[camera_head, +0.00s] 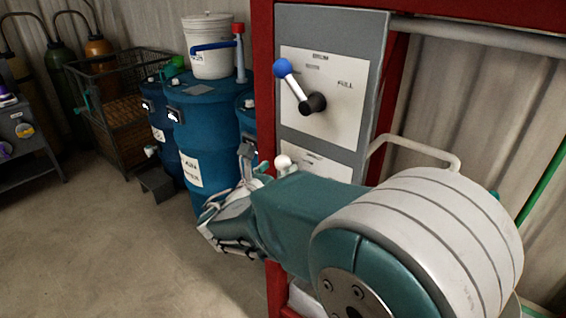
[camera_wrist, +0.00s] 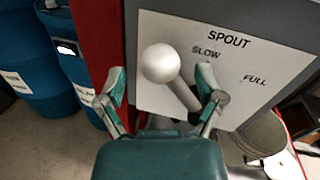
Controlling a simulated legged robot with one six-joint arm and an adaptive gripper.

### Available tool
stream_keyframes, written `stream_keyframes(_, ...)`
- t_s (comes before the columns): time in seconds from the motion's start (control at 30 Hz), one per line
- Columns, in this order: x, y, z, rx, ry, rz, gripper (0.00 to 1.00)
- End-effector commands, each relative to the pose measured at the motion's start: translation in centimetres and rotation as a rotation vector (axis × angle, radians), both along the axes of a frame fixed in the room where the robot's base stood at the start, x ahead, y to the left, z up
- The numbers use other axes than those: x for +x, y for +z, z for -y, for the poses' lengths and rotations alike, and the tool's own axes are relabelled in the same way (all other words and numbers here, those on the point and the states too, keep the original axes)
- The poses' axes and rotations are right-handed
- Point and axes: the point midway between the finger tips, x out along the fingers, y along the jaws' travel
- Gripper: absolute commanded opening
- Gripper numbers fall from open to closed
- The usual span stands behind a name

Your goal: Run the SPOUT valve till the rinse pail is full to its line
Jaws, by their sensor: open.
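The SPOUT valve is a lever with a white ball knob (camera_wrist: 160,63) on a white plate (camera_wrist: 230,95) marked SLOW and FULL. The lever leans up and left of the SLOW mark in the wrist view. My gripper (camera_wrist: 161,92) is open, one teal finger on each side of the lever. I cannot tell whether either finger touches it. In the head view the white knob (camera_head: 283,162) shows just above my arm, which hides most of this lower plate. A grey pail (camera_wrist: 264,136) stands at the lower right of the wrist view; its line and water level cannot be made out.
A second lever with a blue knob (camera_head: 283,68) sits on the upper plate, above the white knob. A red post (camera_head: 262,80) edges the panel. Blue drums (camera_head: 205,130), a white bucket (camera_head: 208,50) and a wire cage (camera_head: 115,110) stand left. The floor at left front is clear.

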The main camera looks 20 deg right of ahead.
Motion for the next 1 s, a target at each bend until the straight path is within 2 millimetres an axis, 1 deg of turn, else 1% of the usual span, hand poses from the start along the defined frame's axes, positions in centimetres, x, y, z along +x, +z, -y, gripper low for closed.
stream_keyframes(0.03, 0.6, -0.1, 0.6, 0.001, -0.002, -0.001, 0.87)
stream_keyframes(0.1, 1.1, 0.0, 1.1, 0.0, -0.002, 0.0, 0.87)
stream_keyframes(0.2, 1.6, 0.0, 1.5, 0.001, 0.0, 0.0, 0.87)
stream_keyframes(0.5, 1.8, 0.0, 1.7, 0.002, 0.001, 0.0, 0.87)
stream_keyframes(0.57, 1.8, 0.0, 1.7, 0.002, 0.001, 0.0, 0.6)
stream_keyframes(0.6, 1.8, 0.0, 1.6, 0.002, 0.001, 0.0, 0.42)
stream_keyframes(0.67, 1.8, 0.0, 1.6, 0.002, 0.001, 0.0, 0.15)
stream_keyframes(0.7, 1.8, 0.0, 1.6, 0.002, 0.001, 0.0, 0.0)
stream_keyframes(1.0, 1.7, 0.1, 1.6, 0.01, 0.002, 0.011, 0.0)
